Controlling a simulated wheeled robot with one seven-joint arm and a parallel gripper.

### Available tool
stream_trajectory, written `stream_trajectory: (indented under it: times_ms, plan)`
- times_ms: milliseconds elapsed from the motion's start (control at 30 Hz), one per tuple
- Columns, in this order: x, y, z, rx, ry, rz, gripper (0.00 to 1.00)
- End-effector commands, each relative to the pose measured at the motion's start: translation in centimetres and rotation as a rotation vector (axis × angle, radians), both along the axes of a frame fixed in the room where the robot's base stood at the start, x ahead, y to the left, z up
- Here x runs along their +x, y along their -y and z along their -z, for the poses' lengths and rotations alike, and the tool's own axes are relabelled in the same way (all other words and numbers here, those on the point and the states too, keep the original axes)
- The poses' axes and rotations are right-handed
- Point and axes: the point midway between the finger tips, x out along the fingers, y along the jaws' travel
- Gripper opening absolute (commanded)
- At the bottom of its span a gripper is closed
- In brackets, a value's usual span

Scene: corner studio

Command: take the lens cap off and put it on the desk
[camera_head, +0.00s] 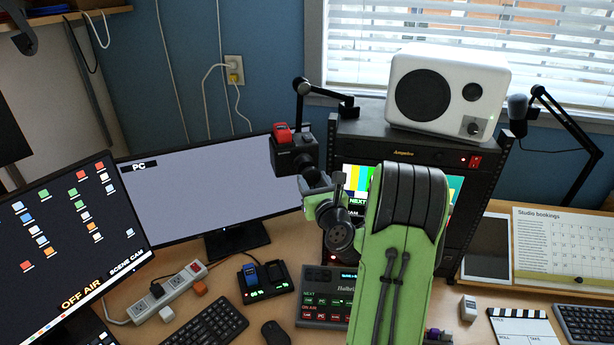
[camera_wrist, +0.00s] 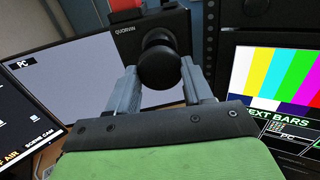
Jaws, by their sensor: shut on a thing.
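A small black camera (camera_head: 292,153) with a red part on top hangs on a black arm at the back. Its boxy body also shows in the wrist view (camera_wrist: 127,40). The round black lens cap (camera_wrist: 159,68) faces me at the front of the lens, between my two grey fingers. My gripper (camera_head: 320,184) is shut on the cap's sides, also in the wrist view (camera_wrist: 160,74). The cap appears to be still against the lens; any gap behind it is hidden. In the head view my fingers mostly cover the cap. The wooden desk (camera_head: 262,262) lies below.
A monitor (camera_head: 205,195) stands behind to the left, and a rack (camera_head: 468,185) with a white speaker (camera_head: 450,90) on top to the right. A charger (camera_head: 265,283), switcher panel (camera_head: 325,312), mouse (camera_head: 277,333), keyboard (camera_head: 208,325) and power strip (camera_head: 168,290) crowd the desk.

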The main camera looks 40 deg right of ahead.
Motion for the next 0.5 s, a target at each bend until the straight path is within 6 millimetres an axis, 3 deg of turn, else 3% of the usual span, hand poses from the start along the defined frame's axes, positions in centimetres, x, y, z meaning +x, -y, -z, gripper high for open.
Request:
stream_trajectory:
  times_ms: [500]
  plan:
    - [-2.0,-0.8,0.1,0.0,0.0,0.001,0.02]
